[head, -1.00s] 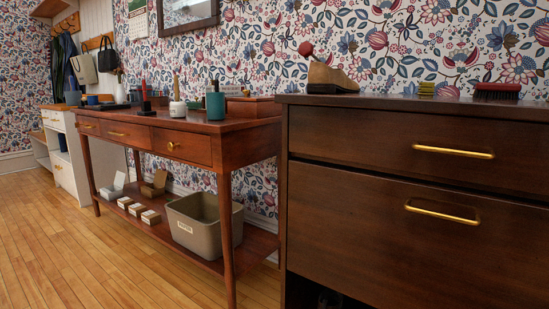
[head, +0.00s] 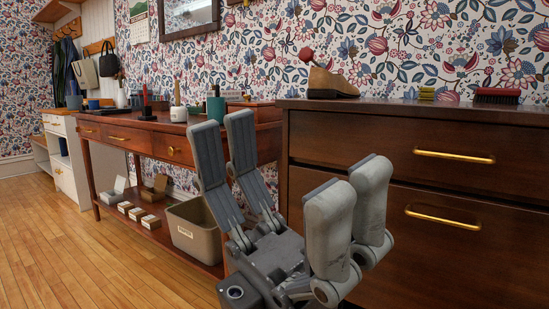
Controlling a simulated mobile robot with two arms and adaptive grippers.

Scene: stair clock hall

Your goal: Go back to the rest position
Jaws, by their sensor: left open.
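My left gripper (head: 280,185) is in the head view, low and right of the middle. Its grey fingers point up and stand wide apart, with nothing between them. It is in front of the console table's right end and the dark cabinet's left edge, and hides parts of both. I cannot tell how far it is from them. My right gripper does not show.
The dark wooden cabinet (head: 386,130) with brass handles fills the right. The console table (head: 133,124) carries bottles and jars; its lower shelf holds a beige bin (head: 193,237) and small boxes. The wooden floor (head: 60,250) at left is clear.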

